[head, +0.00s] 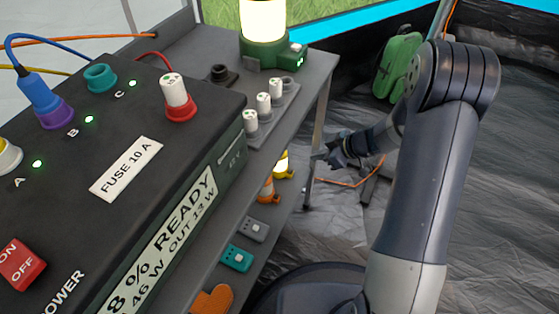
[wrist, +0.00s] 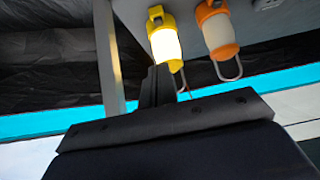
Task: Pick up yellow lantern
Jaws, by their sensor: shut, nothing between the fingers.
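The yellow lantern (head: 281,165) stands lit on the lower shelf, near the far end, partly hidden under the upper top in the head view. In the wrist view the yellow lantern (wrist: 165,43) appears upside down, with its wire handle towards my fingers. My gripper (head: 320,156) is just right of the lantern, by the shelf leg. In the wrist view my gripper (wrist: 157,72) is shut and empty, its fingertips close to the lantern's yellow cap. I cannot tell whether they touch it.
An orange lantern (head: 266,189) stands beside the yellow one; it also shows in the wrist view (wrist: 220,40). Grey (head: 254,229) and teal (head: 237,258) boxes lie nearer on the lower shelf. The table leg (head: 319,125) is close to my gripper. An orange cable (head: 347,184) lies on the floor.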

